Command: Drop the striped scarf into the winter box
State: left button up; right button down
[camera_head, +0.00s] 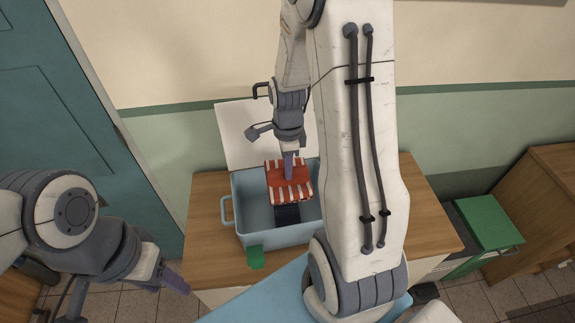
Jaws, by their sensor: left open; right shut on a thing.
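The red and white striped scarf (275,193) hangs folded from my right gripper (289,168), which is shut on it. The scarf is over the opening of a pale blue-grey box (287,237), the likely winter box; I cannot tell whether it touches the inside. The box stands on a wooden-topped cabinet with its white lid (238,132) open behind it. Something dark (287,214) lies inside the box below the scarf. My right arm hides the right part of the box. My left gripper (172,281) is low at the left, open and away from the box.
The box has a handle (224,212) on its left side and a green tag (256,257) at its front. The wooden top (205,240) is bare left of the box. A green box (488,222) stands at the right. A teal door (70,110) is at the left.

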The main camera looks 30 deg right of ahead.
jog(key=c, duration=0.7)
grip_release()
jog(key=shift+c, duration=0.2)
jog(key=shift+r, duration=0.6)
notch_tip(320, 180, up, 9)
jog(key=b, duration=0.2)
jog(key=shift+r, duration=0.2)
jog(key=shift+a, duration=0.1)
jog(key=s+a+f+n+b, duration=0.2)
jog(key=s+a+n, duration=0.1)
jog(key=a+n, duration=0.5)
jog(key=s+a+f+n+b, duration=0.1)
jog(key=s+a+n+b, duration=0.15)
jog(key=a+n, duration=0.55)
jog(key=s+a+f+n, duration=0.1)
jog(key=s+a+n, duration=0.3)
jog(key=s+n, duration=0.2)
jog(key=s+a+f+n+y+b, duration=0.1)
jog(key=s+a+f+n, duration=0.1)
jog(key=s+n, duration=0.4)
jog(key=shift+a+f+n, duration=0.3)
jog(key=shift+a+n, duration=0.55)
jog(key=shift+n, duration=0.25)
